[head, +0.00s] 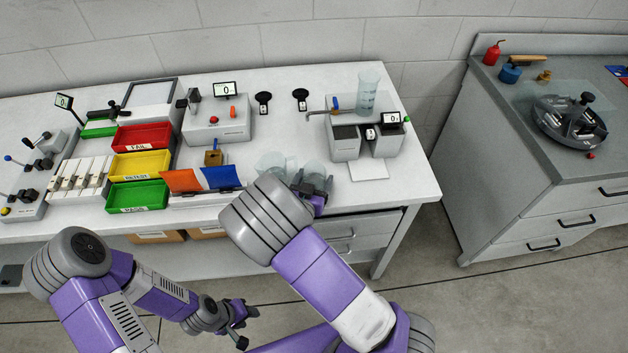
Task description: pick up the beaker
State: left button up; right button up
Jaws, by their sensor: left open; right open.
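A clear beaker (368,92) with faint markings stands upright at the back of the table, behind a grey twin-block device (343,145). My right gripper (314,186) is open over the table's front part, left of and nearer than that device, well apart from the beaker. It overlaps clear, glass-like items (274,162) in the picture; I cannot tell whether it touches them or exactly what they are. My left gripper (240,323) is open and empty, low in front of the table and over the floor.
Red (143,137), yellow (141,165) and green (137,195) bins stand left of centre. Orange (182,181) and blue (221,177) panels stand beside them. A thin spout (322,113) and small display (390,119) are near the beaker. A grey cabinet (530,200) stands right across a floor gap.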

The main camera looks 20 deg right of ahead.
jog(key=shift+c, duration=0.2)
jog(key=c, duration=0.7)
jog(key=shift+r, duration=0.1)
